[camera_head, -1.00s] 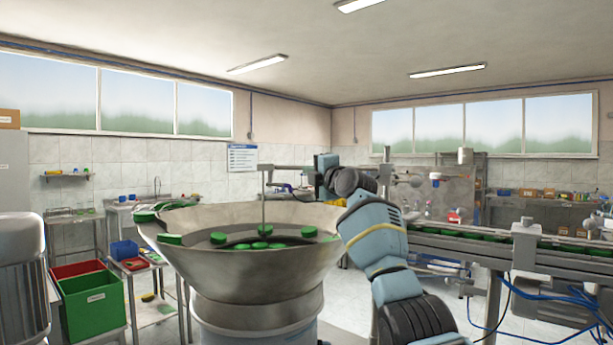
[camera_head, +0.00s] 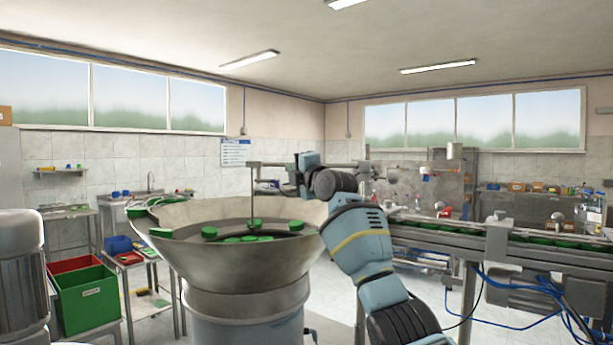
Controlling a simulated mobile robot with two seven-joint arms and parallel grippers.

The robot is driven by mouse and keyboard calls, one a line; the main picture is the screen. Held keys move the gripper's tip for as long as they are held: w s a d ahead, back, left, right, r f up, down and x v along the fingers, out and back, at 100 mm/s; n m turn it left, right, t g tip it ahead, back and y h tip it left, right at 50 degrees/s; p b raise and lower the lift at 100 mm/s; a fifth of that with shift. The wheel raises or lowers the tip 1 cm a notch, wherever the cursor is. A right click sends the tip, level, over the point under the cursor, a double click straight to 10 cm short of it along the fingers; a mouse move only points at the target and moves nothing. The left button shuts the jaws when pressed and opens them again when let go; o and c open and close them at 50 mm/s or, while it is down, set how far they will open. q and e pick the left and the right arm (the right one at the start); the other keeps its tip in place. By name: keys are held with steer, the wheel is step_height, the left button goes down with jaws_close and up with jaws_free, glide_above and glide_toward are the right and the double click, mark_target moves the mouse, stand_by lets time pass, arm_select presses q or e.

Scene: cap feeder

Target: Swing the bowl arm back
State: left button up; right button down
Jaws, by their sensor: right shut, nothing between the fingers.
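The feeder bowl (camera_head: 200,255) is a wide grey metal cone on a drum, with several green caps (camera_head: 252,238) inside. The bowl arm (camera_head: 252,205) shows as a thin upright rod reaching down into the bowl, with a horizontal bar at its top running right, behind my right arm. My right gripper (camera_head: 270,186) is at the far side of the bowl, above the rim and just right of the rod. It is shut and empty; its small dark fingers point left. Whether it touches the rod or bar I cannot tell. My left gripper is out of view.
A conveyor (camera_head: 500,236) carrying green caps runs along the right, with blue cables below. Red (camera_head: 72,265) and green (camera_head: 88,298) bins stand at lower left beside a small cart. A grey cylindrical machine (camera_head: 22,265) is at the left edge. Open floor lies behind the bowl.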

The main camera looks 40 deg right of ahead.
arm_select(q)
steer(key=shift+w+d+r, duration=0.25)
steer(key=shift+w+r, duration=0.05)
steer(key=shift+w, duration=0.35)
arm_select(e)
steer(key=s+a+f, duration=0.2)
steer(key=s+a, duration=0.1)
steer(key=s, duration=0.3)
steer(key=shift+s, duration=0.25)
steer(key=shift+f, duration=0.15)
